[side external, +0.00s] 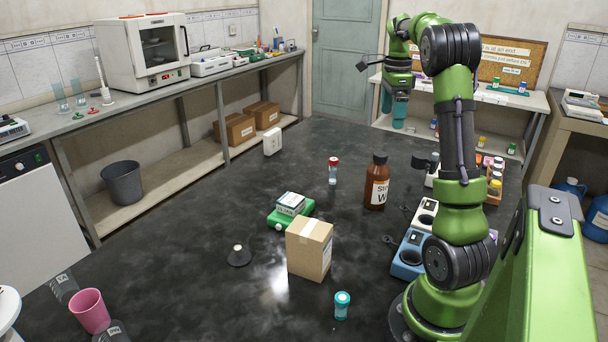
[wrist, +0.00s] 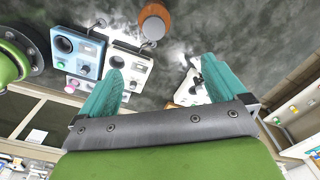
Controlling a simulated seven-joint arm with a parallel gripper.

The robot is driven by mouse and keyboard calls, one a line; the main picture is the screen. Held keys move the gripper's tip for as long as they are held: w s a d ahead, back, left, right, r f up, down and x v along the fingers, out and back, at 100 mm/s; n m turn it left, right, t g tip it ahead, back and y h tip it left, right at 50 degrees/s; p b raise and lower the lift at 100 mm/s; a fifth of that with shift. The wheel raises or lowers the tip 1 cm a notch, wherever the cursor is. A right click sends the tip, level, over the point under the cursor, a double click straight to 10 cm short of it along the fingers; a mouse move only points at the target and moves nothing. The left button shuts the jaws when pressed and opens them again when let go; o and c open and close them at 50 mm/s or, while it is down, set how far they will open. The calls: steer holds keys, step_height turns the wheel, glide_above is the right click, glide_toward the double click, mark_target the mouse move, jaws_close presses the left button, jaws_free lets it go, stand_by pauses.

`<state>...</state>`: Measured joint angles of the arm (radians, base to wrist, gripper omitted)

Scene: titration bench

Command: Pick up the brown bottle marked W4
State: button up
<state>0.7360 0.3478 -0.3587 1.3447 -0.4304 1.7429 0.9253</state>
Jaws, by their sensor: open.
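A brown bottle (side external: 376,190) with a dark cap stands upright on the dark bench. Its white label shows "STO" and a "W"; the rest is too small or turned away to read. In the wrist view, a brown round shape with a grey cap, which looks like the bottle from above (wrist: 154,18), is at the top centre, beyond the fingertips. My gripper (side external: 398,118) is raised behind and to the right of the bottle, apart from it. Its teal fingers (wrist: 162,65) are spread with nothing between them.
A red-capped vial (side external: 333,171) stands left of the bottle. A cardboard box (side external: 310,249), a green device (side external: 279,218) and a teal-capped vial (side external: 342,305) are nearer. Blue and white devices (side external: 410,252) and a vial rack (side external: 493,198) lie right. Bench left of the bottle is partly clear.

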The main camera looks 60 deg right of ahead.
steer(key=m, duration=0.1)
glide_toward(379, 166)
steer(key=f, duration=0.2)
steer(key=d+f, duration=0.1)
steer(key=f, duration=0.1)
steer(key=d+f, duration=0.1)
steer(key=shift+s+d+f, duration=0.25)
steer(key=shift+s+f, duration=0.1)
steer(key=shift+f, duration=0.05)
steer(key=shift+w+a+f, duration=0.1)
steer(key=shift+w+f, duration=0.1)
steer(key=shift+f, duration=0.7)
steer(key=shift+w+a+f, duration=0.1)
steer(key=shift+w+f, duration=0.05)
steer(key=shift+f, duration=0.7)
steer(key=shift+w+a+f, duration=0.1)
steer(key=shift+w+f, duration=0.1)
steer(key=shift+f, duration=0.7)
steer(key=shift+d+r, duration=0.1)
jaws_close()
